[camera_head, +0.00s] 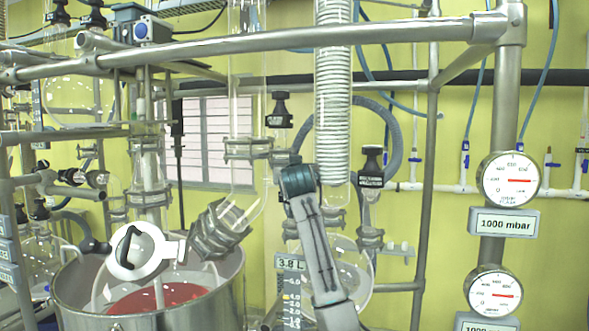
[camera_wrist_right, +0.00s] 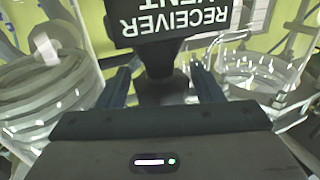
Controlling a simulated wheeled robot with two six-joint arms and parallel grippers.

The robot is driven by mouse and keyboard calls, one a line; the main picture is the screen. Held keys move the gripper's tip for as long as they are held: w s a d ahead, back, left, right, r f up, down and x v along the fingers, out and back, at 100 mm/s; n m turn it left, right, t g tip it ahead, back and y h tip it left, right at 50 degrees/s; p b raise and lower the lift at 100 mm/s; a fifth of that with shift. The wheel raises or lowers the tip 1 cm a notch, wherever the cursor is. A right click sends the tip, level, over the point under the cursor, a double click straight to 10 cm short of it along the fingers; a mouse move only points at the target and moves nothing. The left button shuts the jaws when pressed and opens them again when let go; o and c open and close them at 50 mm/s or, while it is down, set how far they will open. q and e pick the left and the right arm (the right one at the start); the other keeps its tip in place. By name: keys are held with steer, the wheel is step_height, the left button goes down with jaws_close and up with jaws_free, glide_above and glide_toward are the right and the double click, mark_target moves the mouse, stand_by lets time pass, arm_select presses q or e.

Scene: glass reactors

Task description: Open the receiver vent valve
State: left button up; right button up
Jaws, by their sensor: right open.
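In the right wrist view a black valve knob (camera_wrist_right: 160,62) on a stem stands between the two dark fingers of my right gripper (camera_wrist_right: 158,88). The fingers are apart, one on each side, with gaps to the knob. A black label (camera_wrist_right: 185,18) reading RECEIVER VENT upside down is at the top, partly cut off. In the head view my right gripper (camera_head: 292,168) is in front of the glassware; its fingers are hard to make out. Black-topped valves show on its left (camera_head: 280,108) and right (camera_head: 371,160); their labels are too small to read. My left gripper is not seen.
A coiled glass condenser (camera_head: 333,90) hangs just above my right gripper. A metal rail (camera_head: 400,32) crosses the top. Pressure gauges (camera_head: 509,180) sit at the right. A steel vessel (camera_head: 215,305) with red contents and a clamp-ringed glass port (camera_head: 218,230) are at the left.

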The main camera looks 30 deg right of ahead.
steer(key=m+g+h, duration=0.2)
steer(key=h, duration=0.1)
steer(key=shift+s+a+r, duration=0.1)
steer(key=shift+a+r, duration=0.05)
steer(key=shift+a, duration=0.15)
steer(key=shift+m+g+h+p, duration=0.3)
steer(key=shift+m+g+h, duration=1.2)
steer(key=shift+m+g, duration=0.45)
steer(key=shift+d, duration=0.1)
steer(key=c, duration=0.8)
steer(key=shift+o, duration=0.2)
steer(key=shift+s+f+n+t+y+b, duration=0.2)
steer(key=shift+n+t+y+b, duration=0.25)
steer(key=shift+n+t, duration=0.15)
steer(key=shift+n+t+y, duration=0.85)
steer(key=shift+n+t, duration=0.1)
steer(key=shift+t, duration=0.1)
steer(key=n+t+y, duration=0.2)
steer(key=shift+w+d+r+y+b, duration=0.1)
steer(key=shift+y+b, duration=0.2)
steer(key=shift+b, duration=0.05)
steer(key=n+t+y, duration=0.1)
steer(key=n+y, duration=0.1)
steer(key=y, duration=0.1)
steer(key=shift+t, duration=0.4)
steer(key=shift+o, duration=0.6)
steer(key=shift+a+r+n+t+y, duration=0.25)
steer(key=shift+a+n+t+y, duration=0.05)
steer(key=shift+n+y, duration=0.35)
